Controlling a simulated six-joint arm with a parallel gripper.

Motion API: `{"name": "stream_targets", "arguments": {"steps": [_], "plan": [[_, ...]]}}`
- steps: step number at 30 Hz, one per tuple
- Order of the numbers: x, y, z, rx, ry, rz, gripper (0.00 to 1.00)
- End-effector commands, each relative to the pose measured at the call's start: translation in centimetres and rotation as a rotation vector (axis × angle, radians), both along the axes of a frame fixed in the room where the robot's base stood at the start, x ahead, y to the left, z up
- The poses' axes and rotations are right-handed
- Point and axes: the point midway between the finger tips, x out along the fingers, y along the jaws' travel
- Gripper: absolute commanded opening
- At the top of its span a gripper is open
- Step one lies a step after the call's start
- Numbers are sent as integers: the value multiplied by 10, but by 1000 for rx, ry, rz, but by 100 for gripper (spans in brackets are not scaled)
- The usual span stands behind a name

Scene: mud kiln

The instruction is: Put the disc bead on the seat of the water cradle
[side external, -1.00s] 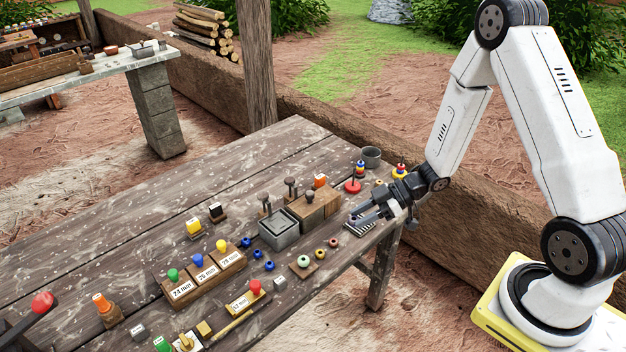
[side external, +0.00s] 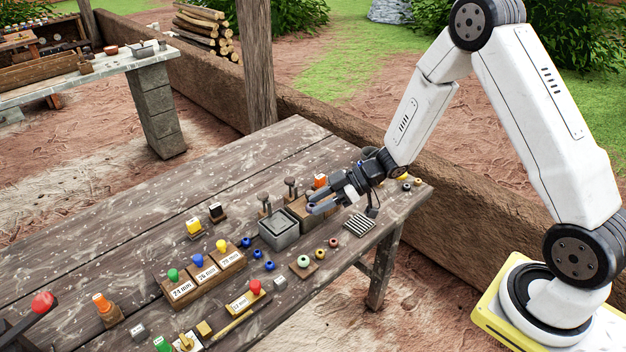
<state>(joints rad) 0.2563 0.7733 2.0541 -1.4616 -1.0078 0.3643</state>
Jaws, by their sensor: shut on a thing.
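My gripper (side external: 316,206) is shut, its fingers pointing left, above the wooden block beside a grey square basin (side external: 278,231). A small bluish thing shows at the fingertips; I take it for the disc bead, but it is mostly hidden by the fingers. I cannot tell for sure which item is the water cradle. The grey basin, open at the top, is just left of and below the fingertips, and they are apart from it.
A striped rack (side external: 359,224) lies right of the basin. Several loose beads, including a blue one (side external: 270,266), lie in front. A pale green bead (side external: 303,262) sits on a small wooden plate. Labelled blocks (side external: 206,275) with coloured knobs stand left.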

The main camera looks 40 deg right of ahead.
Motion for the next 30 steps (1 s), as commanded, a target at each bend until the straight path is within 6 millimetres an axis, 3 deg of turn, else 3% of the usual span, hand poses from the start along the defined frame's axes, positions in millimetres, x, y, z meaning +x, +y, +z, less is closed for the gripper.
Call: {"name": "stream_targets", "arguments": {"steps": [15, 30], "plan": [[65, 5, -30, 0, 0, 2, 0], [108, 8, -77, 0, 2, 0, 0]]}}
